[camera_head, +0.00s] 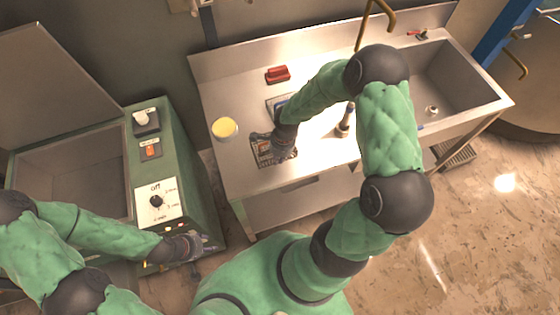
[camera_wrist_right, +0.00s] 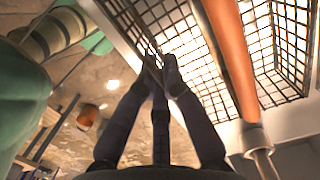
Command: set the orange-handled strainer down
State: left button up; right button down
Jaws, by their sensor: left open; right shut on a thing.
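The strainer is a black wire-mesh basket (camera_head: 262,152) near the front left edge of the steel counter (camera_head: 236,180). Its mesh (camera_wrist_right: 273,45) and orange handle (camera_wrist_right: 228,50) fill the upper right of the wrist view. In the head view I cannot make out the handle. My right gripper (camera_head: 280,151) is over the basket; in the wrist view its fingertips (camera_wrist_right: 160,72) are closed at the mesh edge. I cannot tell whether the basket touches the counter. My left gripper (camera_head: 208,246) is open and empty beside the green cabinet, away from the strainer.
A yellow-topped container (camera_head: 224,128) stands left of the strainer. A red object (camera_head: 277,74) lies farther back, and a bottle-like item (camera_head: 345,120) stands to the right. The sink (camera_head: 445,80) is at the right end. A green cabinet (camera_head: 183,192) with a dial stands left.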

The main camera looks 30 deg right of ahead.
jog(key=shift+d+f, duration=0.25)
jog(key=shift+f, duration=0.05)
jog(key=shift+w+d+f, duration=0.1)
jog(key=shift+f, duration=1.55)
jog(key=shift+f, duration=0.15)
jog(key=c, duration=1.4)
grip_release()
jog(key=r, duration=0.4)
jog(key=d+r, duration=0.1)
jog(key=r, duration=0.7)
jog(key=shift+s+d+r+p, duration=0.1)
jog(key=shift+s+d+p, duration=0.15)
jog(key=shift+p, duration=0.15)
